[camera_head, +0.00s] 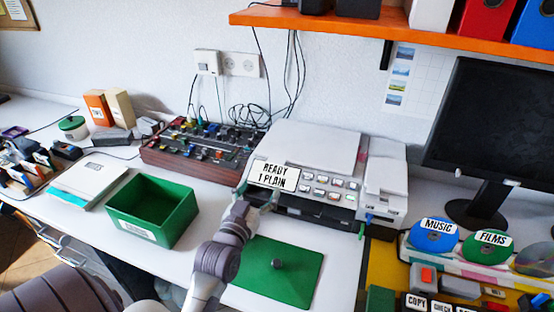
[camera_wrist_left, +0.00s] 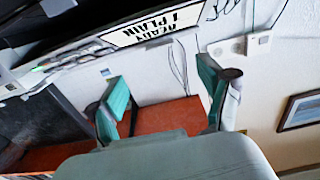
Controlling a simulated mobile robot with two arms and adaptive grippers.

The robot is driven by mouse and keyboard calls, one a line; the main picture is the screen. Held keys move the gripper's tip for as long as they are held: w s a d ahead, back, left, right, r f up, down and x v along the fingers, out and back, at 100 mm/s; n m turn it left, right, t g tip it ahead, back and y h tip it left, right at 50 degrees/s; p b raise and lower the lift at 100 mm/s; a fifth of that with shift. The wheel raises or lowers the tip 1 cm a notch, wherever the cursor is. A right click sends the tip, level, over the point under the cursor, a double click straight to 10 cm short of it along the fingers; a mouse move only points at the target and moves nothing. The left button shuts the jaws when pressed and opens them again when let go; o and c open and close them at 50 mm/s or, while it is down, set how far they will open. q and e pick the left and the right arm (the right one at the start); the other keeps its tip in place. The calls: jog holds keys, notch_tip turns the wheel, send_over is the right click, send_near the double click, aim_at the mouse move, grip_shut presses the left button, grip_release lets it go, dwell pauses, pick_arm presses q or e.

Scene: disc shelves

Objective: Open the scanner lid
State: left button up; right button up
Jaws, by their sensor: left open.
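The scanner is the white and grey printer-like machine (camera_head: 385,185) on the white desk, with a flat lid (camera_head: 315,146) lying shut on top. Its front panel carries a "READY 1 PLAIN" label (camera_head: 273,175) and several buttons. My left gripper (camera_head: 258,198) is at the front left of the machine, just below that label. In the left wrist view its two teal fingers (camera_wrist_left: 165,98) are spread with nothing between them. The label (camera_wrist_left: 152,25) shows upside down above them, and part of the machine's dark front shows there too. Whether a finger touches the machine is unclear. My right gripper is not in view.
A green open box (camera_head: 150,207) and a green board with a knob (camera_head: 275,272) are in front. A mixer-like device (camera_head: 200,150) stands left of the scanner. A monitor (camera_head: 490,130) is at right. An orange shelf (camera_head: 390,27) hangs above the scanner.

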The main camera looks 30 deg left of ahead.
aim_at(275, 162)
pick_arm(q)
jog(key=x, duration=1)
jog(key=shift+d, duration=0.1)
jog(key=shift+x, duration=0.9)
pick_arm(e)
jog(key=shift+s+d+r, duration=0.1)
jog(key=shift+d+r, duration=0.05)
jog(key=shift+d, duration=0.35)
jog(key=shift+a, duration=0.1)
pick_arm(q)
jog(key=c, duration=0.5)
grip_shut()
jog(key=shift+r, duration=0.15)
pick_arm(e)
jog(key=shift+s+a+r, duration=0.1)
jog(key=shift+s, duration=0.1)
